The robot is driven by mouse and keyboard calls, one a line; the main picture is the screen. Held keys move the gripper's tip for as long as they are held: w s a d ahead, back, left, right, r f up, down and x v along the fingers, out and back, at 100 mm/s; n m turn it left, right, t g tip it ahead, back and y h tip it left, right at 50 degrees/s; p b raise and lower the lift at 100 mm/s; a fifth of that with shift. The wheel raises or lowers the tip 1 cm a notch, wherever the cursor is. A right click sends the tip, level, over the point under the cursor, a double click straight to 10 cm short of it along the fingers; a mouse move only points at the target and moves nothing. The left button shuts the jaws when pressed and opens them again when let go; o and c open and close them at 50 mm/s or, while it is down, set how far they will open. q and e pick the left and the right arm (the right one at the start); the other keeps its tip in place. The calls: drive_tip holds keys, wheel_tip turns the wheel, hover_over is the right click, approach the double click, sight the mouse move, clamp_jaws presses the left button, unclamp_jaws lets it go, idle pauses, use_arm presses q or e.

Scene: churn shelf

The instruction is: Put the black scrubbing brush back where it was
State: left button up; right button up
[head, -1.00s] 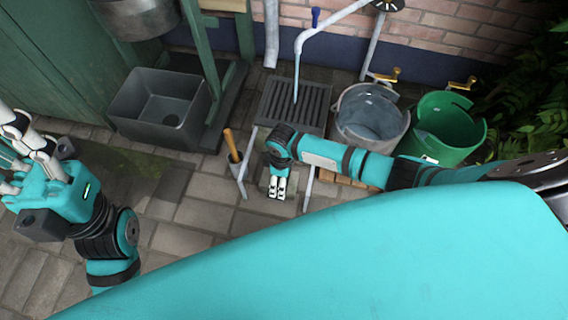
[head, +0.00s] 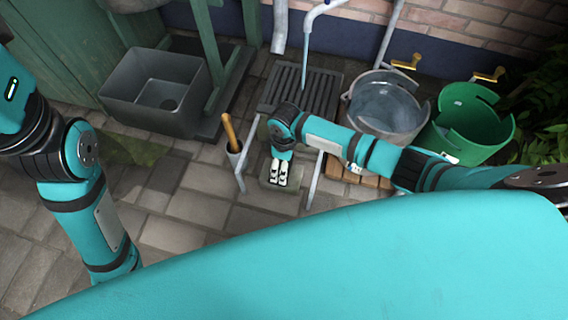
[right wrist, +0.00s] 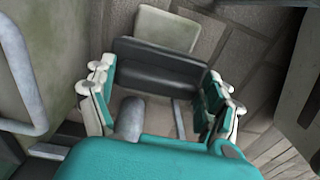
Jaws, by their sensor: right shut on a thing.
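My right gripper (head: 280,180) points down between the pale metal legs in the middle of the head view. In the right wrist view my right gripper (right wrist: 160,92) is shut on the black scrubbing brush (right wrist: 160,68), a dark block spanning the gap between its fingers. A pale flat slab (right wrist: 166,28) shows just beyond the brush; I cannot tell whether they touch. In the head view the brush is hidden by the gripper and arm. The fingers of my left gripper are out of view; only that arm shows at the left.
A grey basin (head: 165,98) stands at the back left and a dark drain grate (head: 308,92) behind my right gripper. A metal bucket (head: 385,108) and a green tub (head: 470,122) stand right. A wooden-handled tool (head: 231,134) stands left of the gripper. Paving at front left is clear.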

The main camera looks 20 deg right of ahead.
drive_tip(key=o, duration=0.9)
drive_tip(key=shift+f, duration=0.1)
drive_tip(key=shift+c, duration=0.2)
